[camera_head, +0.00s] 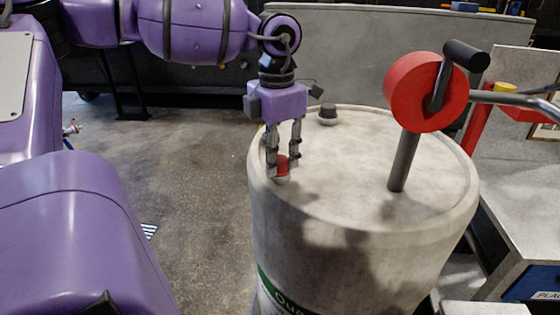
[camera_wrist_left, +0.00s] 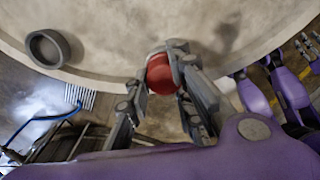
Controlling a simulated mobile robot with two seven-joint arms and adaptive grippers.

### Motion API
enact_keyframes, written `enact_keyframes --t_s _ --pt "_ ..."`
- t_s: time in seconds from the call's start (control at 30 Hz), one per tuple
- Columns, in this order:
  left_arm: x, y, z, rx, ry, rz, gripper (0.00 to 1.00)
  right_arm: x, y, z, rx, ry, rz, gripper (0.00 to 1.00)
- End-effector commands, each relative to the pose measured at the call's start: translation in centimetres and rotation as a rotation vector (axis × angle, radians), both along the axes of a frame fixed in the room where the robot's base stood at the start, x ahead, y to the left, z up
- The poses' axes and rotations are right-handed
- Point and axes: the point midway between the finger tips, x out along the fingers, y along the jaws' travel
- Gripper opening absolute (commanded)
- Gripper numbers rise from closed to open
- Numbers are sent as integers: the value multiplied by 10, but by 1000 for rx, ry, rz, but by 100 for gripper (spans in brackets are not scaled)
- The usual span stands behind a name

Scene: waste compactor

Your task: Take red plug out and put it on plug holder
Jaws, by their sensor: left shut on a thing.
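The red plug (camera_head: 282,162) is at the near left of the pale drum's (camera_head: 350,210) top, with a whitish piece just below it. My left gripper (camera_head: 283,169) points down and is shut on the plug, one finger on each side. In the left wrist view the round red plug (camera_wrist_left: 160,74) sits between the fingers (camera_wrist_left: 158,84). I cannot tell whether the plug is seated or lifted slightly. A dark short cylinder (camera_head: 327,113) stands near the drum's far rim; I cannot tell whether it is the plug holder.
A red disc (camera_head: 410,92) on a dark tube (camera_head: 403,162) rises from the drum's right side, joined to a metal pipe (camera_head: 510,99). A grey ring (camera_wrist_left: 47,48) shows in the left wrist view. Open floor (camera_head: 185,170) lies left of the drum.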

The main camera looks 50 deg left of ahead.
Motion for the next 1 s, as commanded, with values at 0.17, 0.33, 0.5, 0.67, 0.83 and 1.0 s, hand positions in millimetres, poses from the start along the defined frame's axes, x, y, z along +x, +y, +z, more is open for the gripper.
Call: enact_keyframes --t_s 0.17,0.33,0.5,0.67,0.83,1.0 --pt "-7 0 -5 1 27 72 0 0 0 0 0 0 0 40" --pt "-7 0 -5 0 28 70 24 0 0 0 0 0 0 40" --pt "-7 0 -5 1 24 69 43 0 0 0 0 0 0 40" --pt "-5 0 -3 1 17 68 43 0 0 0 0 0 0 40" --pt "-3 0 -2 1 12 68 40 0 0 0 0 0 0 40" --pt "-3 1 -1 2 10 68 40 0 0 0 0 0 0 40"
